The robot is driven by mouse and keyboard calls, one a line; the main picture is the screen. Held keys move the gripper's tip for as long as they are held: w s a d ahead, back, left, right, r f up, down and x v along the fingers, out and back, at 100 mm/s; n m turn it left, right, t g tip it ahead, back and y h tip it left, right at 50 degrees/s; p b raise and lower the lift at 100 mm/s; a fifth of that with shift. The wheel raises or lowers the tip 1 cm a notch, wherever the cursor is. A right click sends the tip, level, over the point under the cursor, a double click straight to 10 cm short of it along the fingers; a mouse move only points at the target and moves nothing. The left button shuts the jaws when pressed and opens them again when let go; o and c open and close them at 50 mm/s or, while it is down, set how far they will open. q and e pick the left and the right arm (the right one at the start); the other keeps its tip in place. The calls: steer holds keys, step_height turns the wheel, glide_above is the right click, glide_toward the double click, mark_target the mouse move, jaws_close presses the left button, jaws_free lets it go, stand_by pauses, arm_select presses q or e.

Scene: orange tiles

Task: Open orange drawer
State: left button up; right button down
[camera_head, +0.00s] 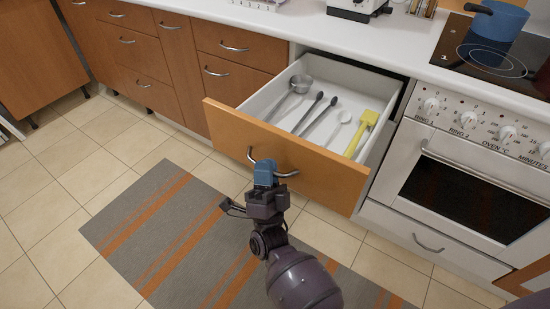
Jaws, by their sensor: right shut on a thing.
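The orange drawer (228,124) is pulled well out of the counter, and its white inside shows. Several utensils lie in it, among them a metal ladle (301,84), dark-headed tools (318,97) and a yellow utensil (368,119). My right gripper (264,168), with blue fingers, is shut on the curved metal drawer handle (285,174) near its left part. The exact contact is partly hidden by the fingers. My left gripper is not in view.
A white oven (390,181) with knobs stands right of the drawer, with a blue pot (497,20) on the black cooktop above. Brown closed drawers (236,46) lie to the left. A grey and orange striped rug (150,215) covers the tiled floor in front.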

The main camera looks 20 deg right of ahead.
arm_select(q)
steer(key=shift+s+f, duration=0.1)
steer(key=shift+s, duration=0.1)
arm_select(e)
steer(key=shift+s+a, duration=0.25)
steer(key=shift+a, duration=0.05)
